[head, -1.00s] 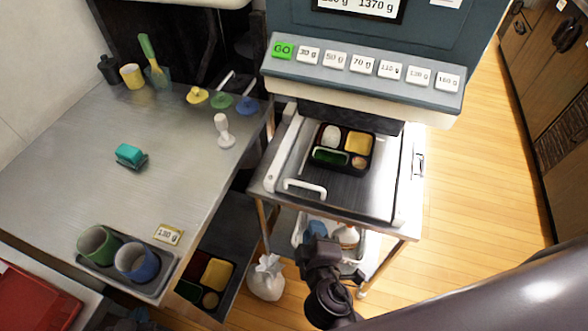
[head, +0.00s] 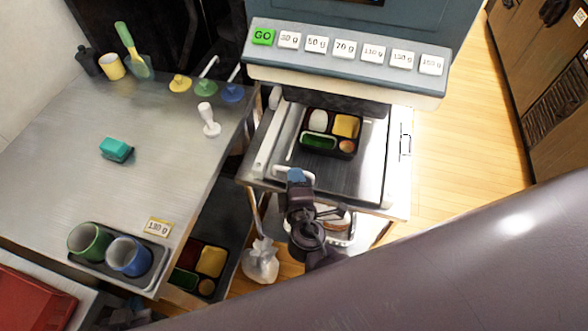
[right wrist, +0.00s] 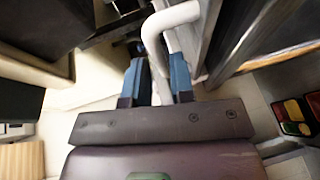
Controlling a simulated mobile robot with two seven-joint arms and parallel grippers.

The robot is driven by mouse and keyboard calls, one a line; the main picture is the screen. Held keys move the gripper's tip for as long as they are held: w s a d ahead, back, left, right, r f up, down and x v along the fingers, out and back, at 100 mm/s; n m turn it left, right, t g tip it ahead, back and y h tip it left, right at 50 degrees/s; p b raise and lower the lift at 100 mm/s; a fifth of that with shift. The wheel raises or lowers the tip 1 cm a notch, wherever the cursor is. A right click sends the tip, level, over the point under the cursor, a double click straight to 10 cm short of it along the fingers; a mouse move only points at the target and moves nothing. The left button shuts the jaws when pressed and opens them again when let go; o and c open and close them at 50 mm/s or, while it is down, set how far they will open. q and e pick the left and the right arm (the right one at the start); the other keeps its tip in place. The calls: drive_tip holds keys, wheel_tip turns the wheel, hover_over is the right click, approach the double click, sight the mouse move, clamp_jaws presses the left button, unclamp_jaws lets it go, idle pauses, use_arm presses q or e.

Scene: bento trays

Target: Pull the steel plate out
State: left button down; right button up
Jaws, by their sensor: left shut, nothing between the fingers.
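The steel plate (head: 342,180) lies flat on the cart top under the machine, with a filled bento tray (head: 331,133) on it. Its white handle (head: 283,172) is at the front left. My right gripper (head: 296,176) is at this handle. In the right wrist view, the blue fingertips (right wrist: 158,80) are apart, with the white handle (right wrist: 152,38) reaching in between them; I see no clear grip on it. My left gripper (head: 120,312) shows only in part at the bottom left, dark and shut, away from the plate.
The machine's button panel (head: 345,52) overhangs the plate's back. The steel counter (head: 60,180) at left holds cups, a teal block (head: 116,149) and a white stamp-like tool (head: 209,120). A second bento tray (head: 190,282) and a white bag (head: 261,262) are lower down.

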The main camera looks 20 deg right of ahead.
drive_tip(key=shift+x, duration=1.5)
drive_tip(key=shift+c, duration=0.5)
clamp_jaws()
